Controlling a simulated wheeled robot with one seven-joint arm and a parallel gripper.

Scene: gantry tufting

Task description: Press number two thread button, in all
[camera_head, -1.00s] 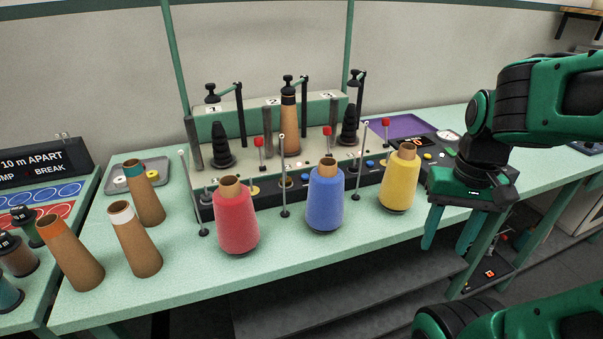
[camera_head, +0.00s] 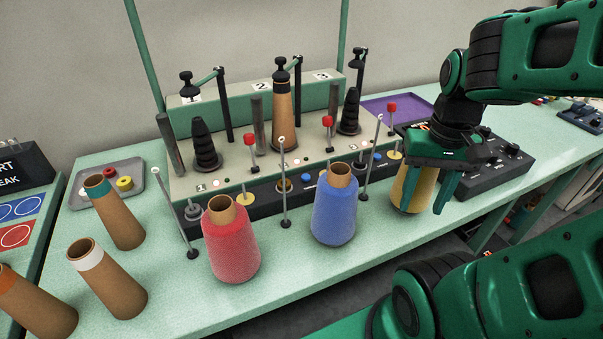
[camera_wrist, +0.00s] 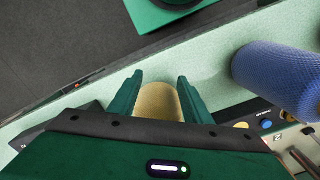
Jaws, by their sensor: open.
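The thread stand (camera_head: 300,172) has posts numbered 1, 2 and 3 with a dark front panel of small buttons and knobs. Post two holds a tan cone (camera_head: 284,120) under a black cap. A small blue button (camera_head: 308,179) is on the panel below and right of post two; I cannot tell which button is the number two thread button. My gripper (camera_head: 426,190) is open at the right end of the stand, its fingers by the yellow cone (camera_head: 408,188). In the wrist view, the yellow cone (camera_wrist: 158,101) stands between the two fingers; contact is unclear.
Red (camera_head: 232,247) and blue (camera_head: 333,215) cones stand before the panel, among thin upright rods. Brown cones (camera_head: 117,220) and a grey tray (camera_head: 110,185) are at left. A black control box (camera_head: 500,163) and purple tray (camera_head: 395,108) are at right.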

